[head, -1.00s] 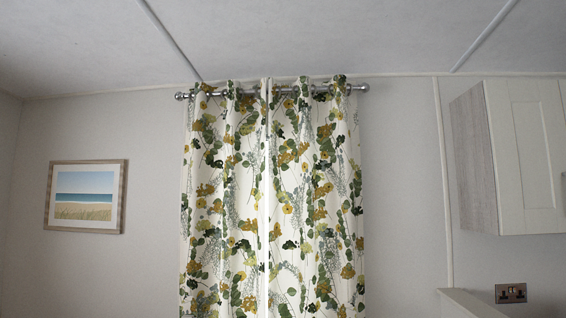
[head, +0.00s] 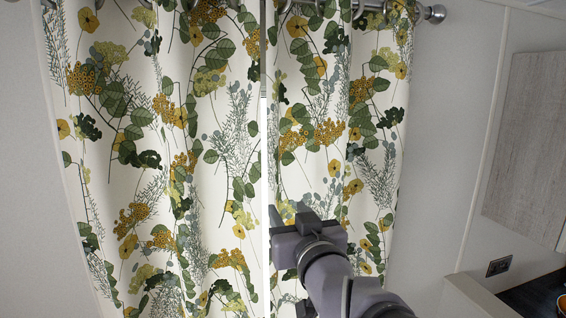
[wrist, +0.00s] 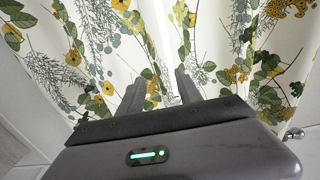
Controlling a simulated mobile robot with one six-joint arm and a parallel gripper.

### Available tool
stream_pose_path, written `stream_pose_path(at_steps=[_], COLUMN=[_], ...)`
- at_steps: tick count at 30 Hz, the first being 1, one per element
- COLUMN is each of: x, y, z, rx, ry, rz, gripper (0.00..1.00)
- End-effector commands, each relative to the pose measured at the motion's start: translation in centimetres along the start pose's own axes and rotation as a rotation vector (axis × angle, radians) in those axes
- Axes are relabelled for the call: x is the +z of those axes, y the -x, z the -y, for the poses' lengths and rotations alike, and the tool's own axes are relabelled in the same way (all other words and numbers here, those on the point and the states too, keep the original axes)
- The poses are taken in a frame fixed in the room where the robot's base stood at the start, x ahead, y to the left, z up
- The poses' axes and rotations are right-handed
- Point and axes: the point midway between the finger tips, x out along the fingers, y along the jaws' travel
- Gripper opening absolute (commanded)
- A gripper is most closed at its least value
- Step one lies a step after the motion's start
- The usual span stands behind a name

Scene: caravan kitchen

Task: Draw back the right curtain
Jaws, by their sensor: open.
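The right curtain (head: 330,130) is cream with green leaves and yellow flowers. It hangs from the rod, its inner edge by a narrow bright gap (head: 264,170) beside the left curtain (head: 150,130). My gripper (head: 278,246) is in front of the right curtain's lower visible part, close to the gap. In the wrist view its two fingers (wrist: 160,80) stand apart, pointing at the curtain cloth. I see no cloth clearly pinched between them. Whether the fingertips touch the cloth cannot be told.
The metal rod (head: 370,6) ends in a round knob at the upper right. Bare wall (head: 450,100) lies right of the curtain. A wooden cabinet side (head: 530,150), a socket (head: 499,266) and a dark worktop (head: 540,295) are further right.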

Motion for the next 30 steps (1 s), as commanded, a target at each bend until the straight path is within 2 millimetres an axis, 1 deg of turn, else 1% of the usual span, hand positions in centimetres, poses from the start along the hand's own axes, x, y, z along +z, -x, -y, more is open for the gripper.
stream_pose_path(at_steps=[2,9,12,15,18,21,24,30], x=[0.2,0.1,0.1,0.1,0.1,0.2,0.3,0.4], y=[-1.5,-8.6,-11.2,-13.3,-14.9,-16.0,-16.5,-16.7], z=[0.0,0.0,0.0,-0.1,-0.1,-0.1,-0.1,-0.1], rx=[0.0,0.001,0.001,0.001,0.001,0.001,0.001,0.001], ry=[0.0,0.0,0.0,0.0,0.0,0.0,0.0,0.0], rz=[0.004,0.007,0.005,0.004,0.003,0.003,0.003,0.003], gripper=[0.42,0.42,0.42,0.42,0.42,0.42,0.42,0.42])
